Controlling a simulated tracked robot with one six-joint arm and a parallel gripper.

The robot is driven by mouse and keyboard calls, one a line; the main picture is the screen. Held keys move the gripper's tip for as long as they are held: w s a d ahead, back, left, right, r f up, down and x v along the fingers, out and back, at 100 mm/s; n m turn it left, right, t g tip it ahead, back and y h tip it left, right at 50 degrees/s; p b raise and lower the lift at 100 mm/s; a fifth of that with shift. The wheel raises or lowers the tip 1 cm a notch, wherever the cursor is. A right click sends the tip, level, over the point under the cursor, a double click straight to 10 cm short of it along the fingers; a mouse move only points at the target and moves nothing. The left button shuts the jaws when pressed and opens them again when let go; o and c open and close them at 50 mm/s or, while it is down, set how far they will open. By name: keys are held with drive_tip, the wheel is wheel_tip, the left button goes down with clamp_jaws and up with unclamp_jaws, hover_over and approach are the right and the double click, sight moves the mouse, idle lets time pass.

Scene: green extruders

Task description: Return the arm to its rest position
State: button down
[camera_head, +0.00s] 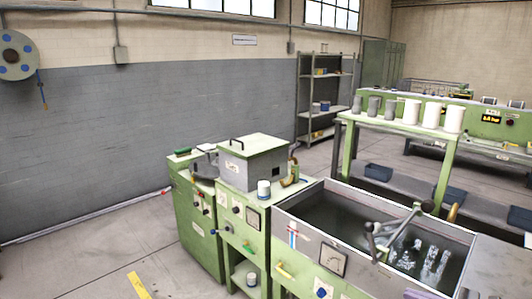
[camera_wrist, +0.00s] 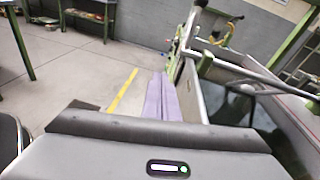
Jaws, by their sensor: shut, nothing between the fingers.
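My gripper (camera_wrist: 160,80) shows in the wrist view as two purple fingers lying side by side, shut with nothing between them. It points out over the floor, just left of the open tank (camera_wrist: 193,82), and looks apart from it. The tank also shows in the head view (camera_head: 300,225), at the lower right, with water inside. The arm's full pose is not visible.
Green machines (camera_head: 238,225) with a grey box (camera_head: 250,165) stand left of the tank. A green table (camera_head: 440,145) with grey and white cylinders stands behind it. A grey bar (camera_wrist: 230,68) crosses the tank in the wrist view. Floor (camera_head: 90,265) at the left is open.

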drive_tip(key=s+a+n+g+h, duration=0.6)
drive_tip(key=s+a+n+g, duration=0.4)
drive_tip(key=s+a+n, duration=0.35)
drive_tip(key=s+a+r+n+t+h, duration=0.2)
drive_tip(key=s+a+r+n+h, duration=0.1)
drive_tip(key=a+r+n, duration=0.3)
drive_tip(key=s+a+r+n+t+h, duration=0.2)
drive_tip(key=a+r+n, duration=0.3)
drive_tip(key=a+r, duration=0.3)
drive_tip(key=shift+s+r+n+t+h, duration=0.2)
drive_tip(key=shift+s+n+t+h, duration=0.15)
drive_tip(key=shift+s, duration=0.55)
drive_tip(key=shift+s, duration=0.15)
